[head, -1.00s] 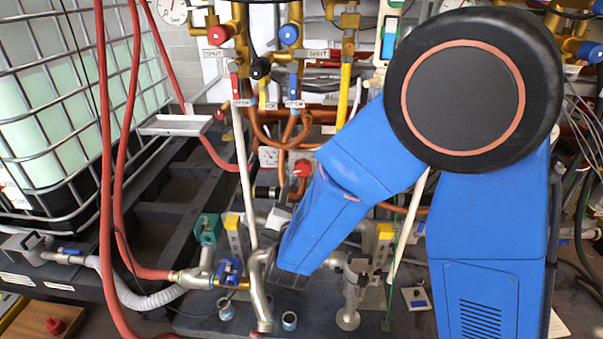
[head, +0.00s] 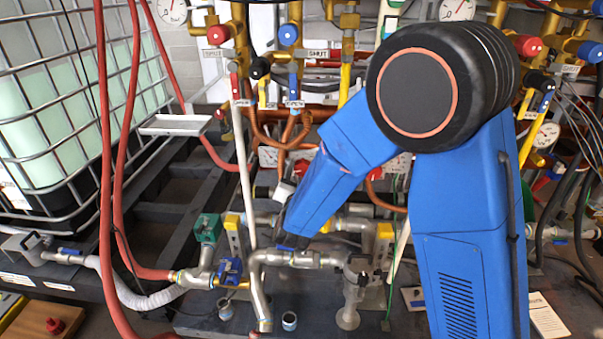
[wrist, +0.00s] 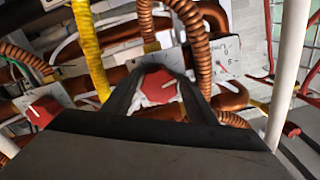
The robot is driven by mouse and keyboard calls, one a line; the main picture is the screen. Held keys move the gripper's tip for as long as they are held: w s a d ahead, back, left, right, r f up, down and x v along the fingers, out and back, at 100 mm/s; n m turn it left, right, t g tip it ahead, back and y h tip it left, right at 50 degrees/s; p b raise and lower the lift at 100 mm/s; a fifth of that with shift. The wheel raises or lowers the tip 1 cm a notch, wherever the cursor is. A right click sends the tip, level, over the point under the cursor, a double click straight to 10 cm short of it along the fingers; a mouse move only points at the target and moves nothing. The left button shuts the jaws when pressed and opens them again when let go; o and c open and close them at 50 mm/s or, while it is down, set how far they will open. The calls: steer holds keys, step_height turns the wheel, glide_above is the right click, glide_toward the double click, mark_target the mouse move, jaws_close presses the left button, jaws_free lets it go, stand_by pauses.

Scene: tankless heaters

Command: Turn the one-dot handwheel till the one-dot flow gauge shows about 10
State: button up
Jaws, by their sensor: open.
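In the wrist view a red handwheel (wrist: 158,86) with a white mark sits between the two dark fingers of my gripper (wrist: 157,88). The fingers are open, one on each side of it; I cannot tell whether they touch it. A pale plate with scale marks and a thin red pointer, a gauge (wrist: 228,62), is to its right; its reading is too small to tell. No dots can be made out, so I cannot tell which handwheel this is. In the head view my blue forearm hides the gripper. A red handwheel (head: 301,169) shows beside the forearm.
Another red part on a pale plate (wrist: 42,112) is at the wrist view's left. Copper coils (wrist: 196,40), a yellow pipe (wrist: 90,45) and a white pipe (wrist: 288,75) crowd around. In the head view, red hoses (head: 108,150) hang at left and grey pipework (head: 300,258) stands below.

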steer(key=shift+c, duration=0.7)
steer(key=c, duration=0.6)
steer(key=shift+d+n, duration=0.1)
steer(key=shift+n, duration=2.4)
steer(key=shift+c, duration=0.2)
steer(key=o, duration=0.8)
steer(key=s, duration=1.7)
steer(key=shift+s+a, duration=0.25)
steer(key=shift+a, duration=0.05)
